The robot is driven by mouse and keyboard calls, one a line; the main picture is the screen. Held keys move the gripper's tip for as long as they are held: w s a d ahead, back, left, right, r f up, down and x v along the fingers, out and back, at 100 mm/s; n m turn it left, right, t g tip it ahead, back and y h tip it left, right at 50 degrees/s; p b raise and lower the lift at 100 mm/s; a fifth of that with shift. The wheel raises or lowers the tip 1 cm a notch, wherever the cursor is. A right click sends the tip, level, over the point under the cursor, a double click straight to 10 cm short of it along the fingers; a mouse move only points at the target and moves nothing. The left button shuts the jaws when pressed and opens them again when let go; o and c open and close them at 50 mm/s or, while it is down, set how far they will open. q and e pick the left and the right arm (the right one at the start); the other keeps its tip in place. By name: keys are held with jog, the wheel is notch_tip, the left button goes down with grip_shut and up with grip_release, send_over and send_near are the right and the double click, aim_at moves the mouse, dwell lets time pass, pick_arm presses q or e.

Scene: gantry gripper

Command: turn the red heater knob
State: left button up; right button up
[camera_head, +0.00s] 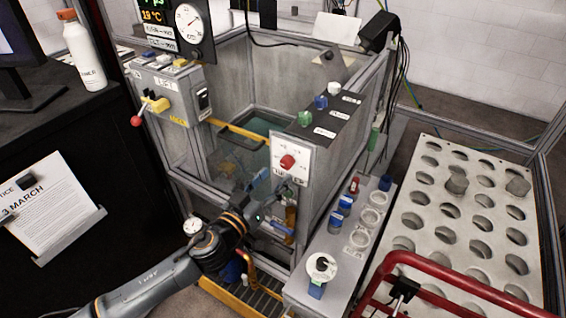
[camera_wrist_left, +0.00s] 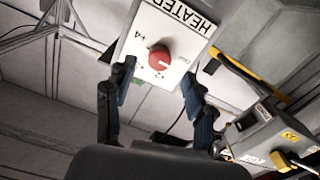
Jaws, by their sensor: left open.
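The red heater knob (camera_head: 287,161) sits on a white panel (camera_head: 303,175) on the front of the grey framed tank. In the left wrist view the red knob (camera_wrist_left: 159,58) is on the white panel marked HEATER (camera_wrist_left: 185,22), ahead of my fingers. My left gripper (camera_head: 272,183) is just below and left of the panel in the head view. In the left wrist view my left gripper (camera_wrist_left: 158,92) is open, its blue-padded fingers spread to either side of the knob's line, apart from the knob. The right gripper does not show.
A grey lift box (camera_head: 165,95) with a red-tipped lever (camera_head: 136,121) stands left of the tank. A narrow ledge with caps and rings (camera_head: 340,240) and a perforated rack (camera_head: 470,215) are to the right. A red tubular rail (camera_head: 440,280) crosses the lower right.

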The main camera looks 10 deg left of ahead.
aim_at(285, 166)
pick_arm(q)
jog(key=p+x, duration=0.1)
jog(key=x, duration=0.4)
grip_shut()
